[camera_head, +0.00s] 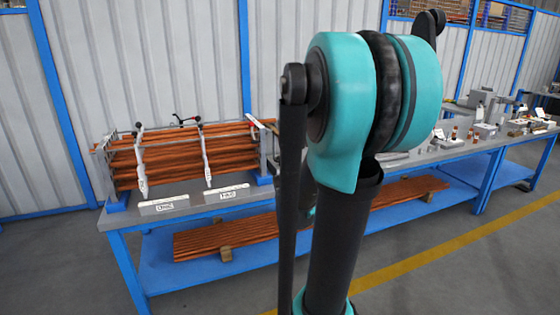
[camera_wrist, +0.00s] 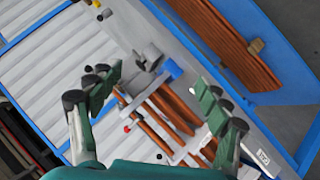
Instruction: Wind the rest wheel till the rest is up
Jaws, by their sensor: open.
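A bundle of copper-coloured tubes (camera_head: 190,155) lies in a grey rack (camera_head: 262,150) on the left part of the bench. In the head view my arm hides the middle of the bench.
The bench (camera_head: 112,219) has a blue frame and a lower shelf with more tubes (camera_head: 225,238). Two label plates (camera_head: 165,206) lie before the rack. Small fittings (camera_head: 480,115) crowd the right of the bench. A corrugated wall (camera_head: 170,60) stands behind. Floor in front is clear.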

